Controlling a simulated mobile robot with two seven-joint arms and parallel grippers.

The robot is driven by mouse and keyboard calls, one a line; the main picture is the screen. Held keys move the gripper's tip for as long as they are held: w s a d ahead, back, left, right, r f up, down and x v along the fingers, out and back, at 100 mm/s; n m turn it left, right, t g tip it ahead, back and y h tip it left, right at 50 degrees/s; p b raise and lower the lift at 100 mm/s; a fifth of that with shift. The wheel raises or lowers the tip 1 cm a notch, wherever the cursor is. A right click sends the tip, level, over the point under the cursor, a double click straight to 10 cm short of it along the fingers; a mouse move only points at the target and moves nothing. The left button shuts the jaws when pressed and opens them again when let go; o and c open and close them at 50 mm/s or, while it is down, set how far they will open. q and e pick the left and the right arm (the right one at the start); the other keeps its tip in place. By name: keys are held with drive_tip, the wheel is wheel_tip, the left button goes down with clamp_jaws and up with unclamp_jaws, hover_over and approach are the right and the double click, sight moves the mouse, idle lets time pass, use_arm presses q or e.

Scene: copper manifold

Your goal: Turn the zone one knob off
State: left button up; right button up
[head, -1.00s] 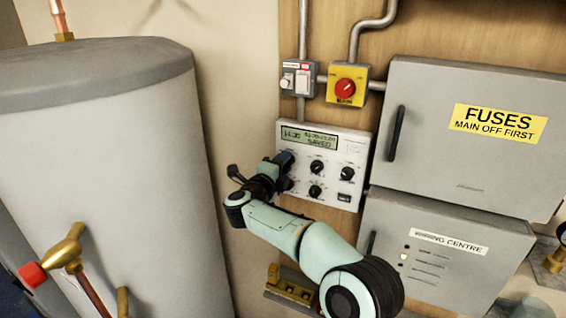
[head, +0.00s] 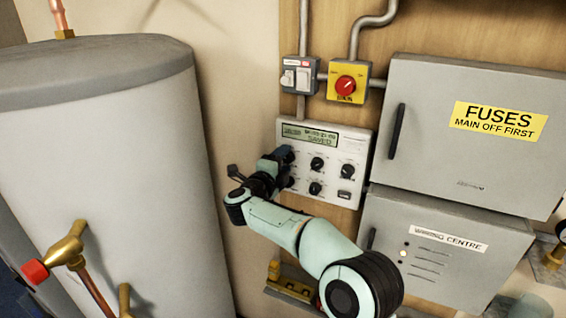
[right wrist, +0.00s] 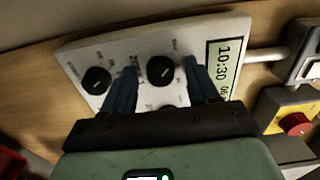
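A white control panel (head: 330,150) with a green display (head: 310,136) and several black knobs is on the wooden board. My right gripper (head: 286,163) is at the panel's left side, over its left knobs. In the right wrist view, its two fingers (right wrist: 160,75) are apart on either side of the upper-left knob (right wrist: 160,70), with gaps beside it. The lower-left knob (right wrist: 97,80) stands outside the fingers. The knob labels are too small to read, so I cannot tell which is zone one. My left gripper is not in view.
A grey tank (head: 110,180) with a red-handled brass valve (head: 62,255) stands at left. A yellow box with a red rotary switch (head: 346,85) is above the panel. A grey fuse box (head: 440,165) and wiring centre box (head: 440,265) stand close at right.

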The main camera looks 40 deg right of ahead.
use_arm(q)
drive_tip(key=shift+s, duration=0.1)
use_arm(e)
drive_tip(key=shift+a, duration=0.1)
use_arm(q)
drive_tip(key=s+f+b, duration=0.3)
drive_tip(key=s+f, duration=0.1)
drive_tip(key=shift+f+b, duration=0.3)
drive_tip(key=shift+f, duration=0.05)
use_arm(e)
drive_tip(key=v, duration=1.3)
drive_tip(key=shift+s, duration=0.15)
